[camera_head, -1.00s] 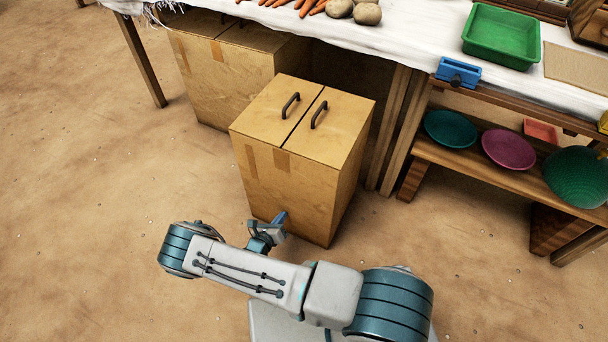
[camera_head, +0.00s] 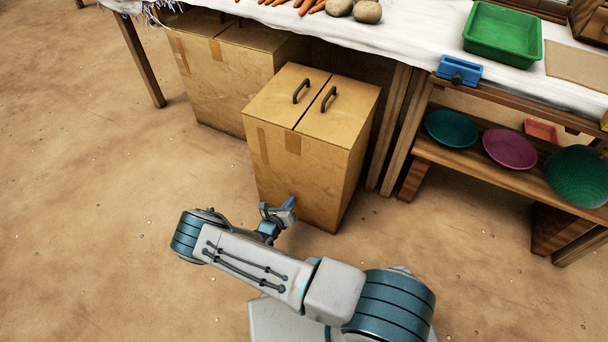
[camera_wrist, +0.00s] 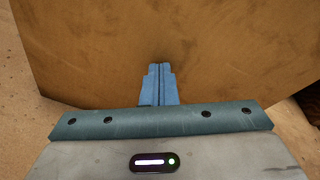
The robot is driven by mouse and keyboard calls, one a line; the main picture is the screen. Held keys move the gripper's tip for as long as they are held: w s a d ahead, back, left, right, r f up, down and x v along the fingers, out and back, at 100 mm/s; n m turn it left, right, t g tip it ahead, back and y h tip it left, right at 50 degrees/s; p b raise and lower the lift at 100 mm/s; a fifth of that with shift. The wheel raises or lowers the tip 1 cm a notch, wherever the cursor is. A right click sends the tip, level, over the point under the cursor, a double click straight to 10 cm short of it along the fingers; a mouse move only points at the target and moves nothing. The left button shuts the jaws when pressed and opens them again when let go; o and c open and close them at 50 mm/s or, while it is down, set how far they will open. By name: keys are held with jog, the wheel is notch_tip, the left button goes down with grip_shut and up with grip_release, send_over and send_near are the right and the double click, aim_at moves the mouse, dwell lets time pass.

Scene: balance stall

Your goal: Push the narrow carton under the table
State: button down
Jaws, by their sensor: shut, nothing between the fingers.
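The narrow carton (camera_head: 305,165) is a tall brown box with two dark handles on top. It stands upright on the ground in front of the table (camera_head: 392,130), with its back edge close to the tablecloth's front. My gripper (camera_head: 290,203) is shut and empty, with its blue fingertips at the lower front face of the carton. In the wrist view the shut fingertips (camera_wrist: 160,68) point at the carton's face (camera_wrist: 180,35), which fills most of the picture. They look to be touching it, though exact contact is hard to tell.
A wider carton (camera_head: 222,82) stands under the table to the left, close beside the narrow one. A table leg (camera_head: 400,130) and a shelf with plates (camera_head: 452,128) stand to the right. Open sandy ground lies to the left and in front.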

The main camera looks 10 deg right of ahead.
jog(key=shift+r+b+x, duration=0.15)
jog(key=shift+r+x, duration=0.05)
jog(key=shift+x, duration=0.65)
jog(key=shift+r+b+x, duration=0.15)
jog(key=shift+r+x, duration=0.05)
jog(key=shift+x, duration=0.7)
jog(key=shift+r+b+x, duration=0.15)
jog(key=shift+r+x, duration=0.05)
jog(key=shift+x, duration=0.65)
jog(key=shift+w+d, duration=0.1)
jog(key=shift+w, duration=0.05)
jog(key=f+p+v, duration=0.1)
jog(key=v, duration=0.5)
jog(key=shift+f, duration=0.2)
